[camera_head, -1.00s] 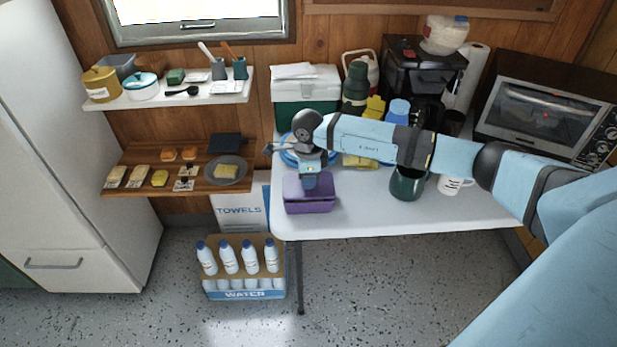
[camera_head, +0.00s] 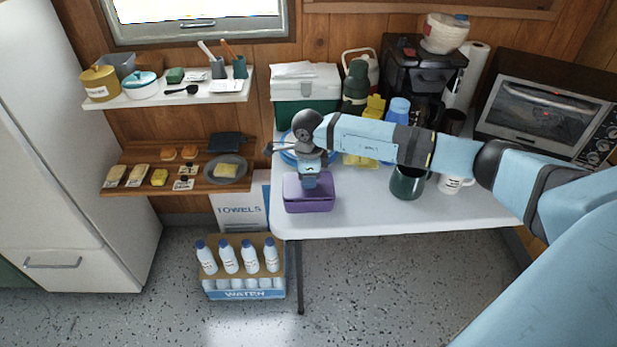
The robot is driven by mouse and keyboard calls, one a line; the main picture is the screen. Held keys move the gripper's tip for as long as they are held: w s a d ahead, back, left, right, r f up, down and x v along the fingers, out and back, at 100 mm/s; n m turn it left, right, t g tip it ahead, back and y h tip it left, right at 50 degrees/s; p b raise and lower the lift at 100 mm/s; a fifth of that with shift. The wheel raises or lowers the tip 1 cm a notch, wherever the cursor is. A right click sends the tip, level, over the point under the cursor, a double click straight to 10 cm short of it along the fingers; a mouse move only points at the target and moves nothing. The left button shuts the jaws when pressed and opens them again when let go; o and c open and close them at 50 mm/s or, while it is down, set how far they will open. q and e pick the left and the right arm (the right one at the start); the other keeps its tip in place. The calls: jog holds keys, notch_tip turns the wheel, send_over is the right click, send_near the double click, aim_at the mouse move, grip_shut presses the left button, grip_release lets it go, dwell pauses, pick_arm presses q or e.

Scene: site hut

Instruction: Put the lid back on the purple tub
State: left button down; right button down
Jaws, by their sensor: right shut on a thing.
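The purple tub (camera_head: 310,206) stands at the left front corner of the white table. Its purple lid (camera_head: 293,188) shows as the flat top, level over the tub. My right gripper (camera_head: 310,186) points straight down onto the middle of the lid and is shut on it. The fingertips are small and partly hidden by the wrist. I cannot tell whether the lid is fully seated or just above the rim. My left gripper is not in view.
A green mug (camera_head: 407,184) and a white mug (camera_head: 449,184) stand right of the tub on the table (camera_head: 360,215). A blue plate (camera_head: 288,158), cooler (camera_head: 305,105) and bottles stand behind. The table's front middle is clear. A water crate (camera_head: 245,292) is on the floor.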

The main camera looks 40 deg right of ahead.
dwell(0.4)
jog(key=shift+c, duration=2.2)
grip_release()
jog(key=shift+r+p, duration=0.6)
jog(key=shift+r, duration=0.35)
jog(key=shift+r+p, duration=1.35)
jog(key=shift+r, duration=1.1)
